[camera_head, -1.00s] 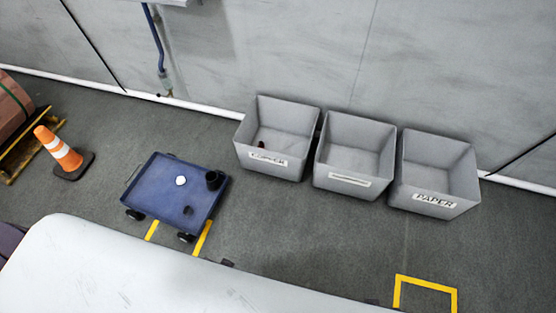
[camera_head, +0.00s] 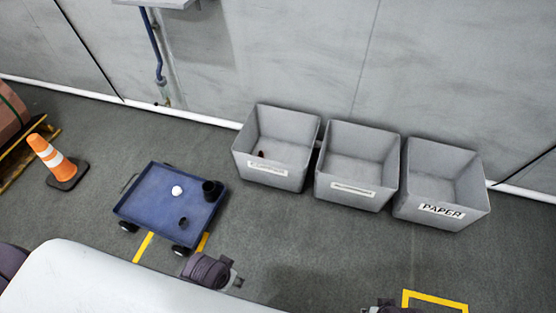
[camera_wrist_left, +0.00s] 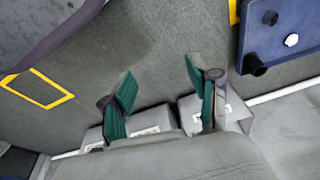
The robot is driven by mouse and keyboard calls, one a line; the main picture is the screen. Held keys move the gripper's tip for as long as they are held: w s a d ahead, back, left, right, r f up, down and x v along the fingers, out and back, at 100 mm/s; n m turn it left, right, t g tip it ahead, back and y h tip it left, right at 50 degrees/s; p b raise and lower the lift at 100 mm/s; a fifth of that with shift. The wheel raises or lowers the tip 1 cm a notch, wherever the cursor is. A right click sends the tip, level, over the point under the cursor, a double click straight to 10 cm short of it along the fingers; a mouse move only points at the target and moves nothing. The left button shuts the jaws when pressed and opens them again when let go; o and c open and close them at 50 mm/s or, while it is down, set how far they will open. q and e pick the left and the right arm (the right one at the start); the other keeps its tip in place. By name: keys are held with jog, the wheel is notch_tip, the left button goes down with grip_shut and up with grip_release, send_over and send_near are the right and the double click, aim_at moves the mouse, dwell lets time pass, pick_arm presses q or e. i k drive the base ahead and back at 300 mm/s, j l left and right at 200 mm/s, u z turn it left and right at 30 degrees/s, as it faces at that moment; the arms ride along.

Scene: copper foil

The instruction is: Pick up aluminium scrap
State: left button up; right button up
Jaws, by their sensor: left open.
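A small whitish crumpled piece (camera_head: 177,190), which looks like the aluminium scrap, lies on the blue cart (camera_head: 150,204). It also shows in the left wrist view (camera_wrist_left: 291,40) at the upper right. My left gripper (camera_wrist_left: 158,70) is open and empty, its two green fingers spread above the floor, well apart from the cart. In the head view a dark part of my arm (camera_head: 205,271) shows below the cart; no fingers are visible there. Another dark part, likely of my right arm, shows at the bottom edge; its gripper is out of view.
A black cup (camera_head: 211,190) and a small dark piece (camera_head: 183,221) share the cart. Three grey bins stand by the wall: left (camera_head: 274,168), a reddish piece inside; middle (camera_head: 353,190); and one labelled PAPER (camera_head: 442,211). A traffic cone (camera_head: 54,161) stands left.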

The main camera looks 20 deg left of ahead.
aim_at(183, 221)
jog(key=u, duration=1.6)
